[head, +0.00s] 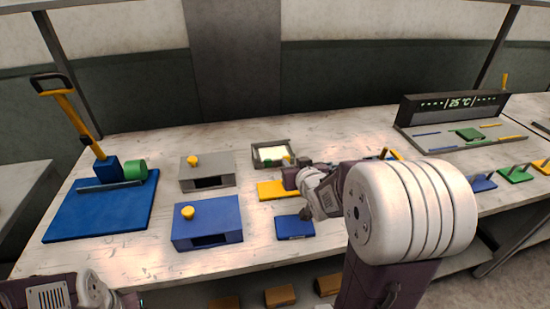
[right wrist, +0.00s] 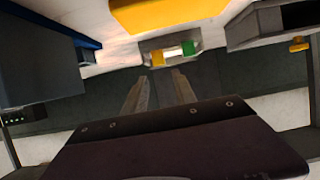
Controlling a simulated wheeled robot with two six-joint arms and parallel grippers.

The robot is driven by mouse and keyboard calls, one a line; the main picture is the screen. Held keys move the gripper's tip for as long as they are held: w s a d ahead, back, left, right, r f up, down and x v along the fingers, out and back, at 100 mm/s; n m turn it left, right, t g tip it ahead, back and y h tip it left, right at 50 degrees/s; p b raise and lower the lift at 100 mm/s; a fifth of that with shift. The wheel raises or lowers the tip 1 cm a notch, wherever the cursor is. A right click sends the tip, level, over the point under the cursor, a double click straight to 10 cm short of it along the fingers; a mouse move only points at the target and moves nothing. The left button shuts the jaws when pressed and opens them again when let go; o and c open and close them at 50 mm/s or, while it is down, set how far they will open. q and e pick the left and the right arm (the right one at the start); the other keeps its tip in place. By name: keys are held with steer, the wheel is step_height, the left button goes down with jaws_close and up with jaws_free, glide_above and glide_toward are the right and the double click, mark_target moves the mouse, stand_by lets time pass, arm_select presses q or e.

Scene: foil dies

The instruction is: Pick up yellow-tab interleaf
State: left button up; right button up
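A shallow grey tray (head: 254,159) with a pale sheet in it stands at the back middle of the table. In the right wrist view a yellow tab (right wrist: 172,55) and a green tab (right wrist: 190,47) show at this tray, just beyond my fingertips. My right gripper (head: 291,166) is over the table by the tray's near right side. In the right wrist view its fingers (right wrist: 161,74) are apart with nothing between them. I cannot tell whether they touch the tray. Part of my left gripper (head: 128,300) shows at the bottom left; its fingers do not show clearly.
A yellow plate (head: 270,190) and a blue plate (head: 294,227) lie near my right gripper. A grey box (head: 208,171) and a blue box (head: 207,222) with yellow knobs stand left. A blue-based lever press (head: 100,210) is farther left. A display unit (head: 450,105) stands at right.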

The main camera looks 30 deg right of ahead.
mark_target(287, 158)
steer(key=w+p, duration=0.1)
steer(key=p, duration=0.2)
steer(key=shift+w+d+r, duration=0.1)
steer(key=shift+d+r, duration=0.05)
steer(key=shift+w+d+f, duration=0.35)
steer(key=shift+w+f, duration=0.4)
steer(key=shift+f, duration=0.1)
steer(key=shift+w+f, duration=0.1)
steer(key=shift+w, duration=0.2)
steer(key=x, duration=0.5)
steer(key=shift+f, duration=0.3)
arm_select(q)
step_height(287, 158, up, 4)
steer(key=shift+r, duration=0.1)
arm_select(e)
steer(key=shift+s+r, duration=0.1)
steer(key=shift+c, duration=0.3)
arm_select(q)
steer(key=shift+d, duration=0.1)
arm_select(e)
jaws_close()
